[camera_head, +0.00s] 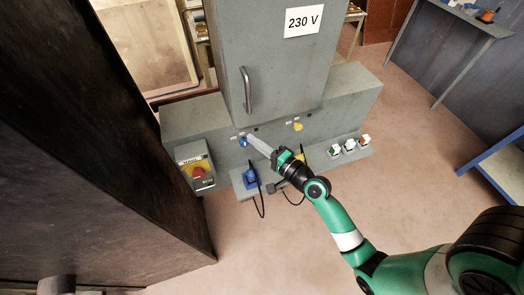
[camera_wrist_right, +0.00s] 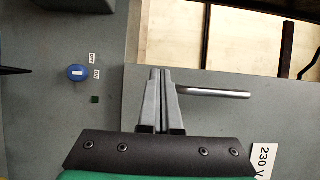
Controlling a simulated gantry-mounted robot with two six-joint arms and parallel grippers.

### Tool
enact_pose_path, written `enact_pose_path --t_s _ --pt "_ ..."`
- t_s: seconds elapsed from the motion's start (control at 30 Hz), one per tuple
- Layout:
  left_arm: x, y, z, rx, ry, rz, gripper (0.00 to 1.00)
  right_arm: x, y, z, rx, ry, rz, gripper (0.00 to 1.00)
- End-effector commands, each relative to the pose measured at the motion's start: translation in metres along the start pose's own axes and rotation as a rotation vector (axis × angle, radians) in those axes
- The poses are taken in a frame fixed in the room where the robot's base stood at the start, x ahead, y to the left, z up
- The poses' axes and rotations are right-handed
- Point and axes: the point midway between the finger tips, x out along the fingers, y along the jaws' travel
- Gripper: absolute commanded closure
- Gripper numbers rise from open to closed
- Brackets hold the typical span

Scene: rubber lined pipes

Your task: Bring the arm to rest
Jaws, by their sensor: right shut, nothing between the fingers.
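My right gripper (camera_head: 250,138) is shut and empty, its grey fingers pointing up and left toward the grey cabinet (camera_head: 275,60). In the right wrist view the shut fingers (camera_wrist_right: 160,72) lie side by side, with the metal door handle (camera_wrist_right: 215,92) showing to their right. My left gripper is not in view.
A blue connector (camera_head: 250,179) with a black cable sits on the ledge below my gripper. A yellow socket (camera_head: 297,126), several small white blocks (camera_head: 350,144) and a red emergency button (camera_head: 198,172) are nearby. A dark panel (camera_head: 100,130) stands at left.

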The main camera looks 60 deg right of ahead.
Motion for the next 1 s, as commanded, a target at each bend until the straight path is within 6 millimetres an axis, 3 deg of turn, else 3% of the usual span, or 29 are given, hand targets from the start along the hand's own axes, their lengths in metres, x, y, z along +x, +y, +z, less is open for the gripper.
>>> enact_pose_path --t_s 0.1,0.3,0.8,0.87,0.97,1.0 --pt "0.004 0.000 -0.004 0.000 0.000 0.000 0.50 -0.026 -0.001 0.014 0.000 -0.002 0.003 1.00" --pt "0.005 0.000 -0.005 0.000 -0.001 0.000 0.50 -0.048 -0.001 0.025 0.000 0.000 -0.001 1.00" --pt "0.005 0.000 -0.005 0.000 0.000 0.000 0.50 -0.048 -0.002 0.033 -0.002 -0.018 -0.005 1.00" --pt "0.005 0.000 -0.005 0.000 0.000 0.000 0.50 -0.039 -0.015 0.042 -0.008 -0.042 -0.035 1.00" --pt "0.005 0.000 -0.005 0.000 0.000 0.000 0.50 -0.015 -0.061 0.064 -0.027 -0.102 -0.140 1.00" --pt "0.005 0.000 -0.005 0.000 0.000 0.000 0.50 -0.005 -0.087 0.075 -0.039 -0.129 -0.199 1.00"
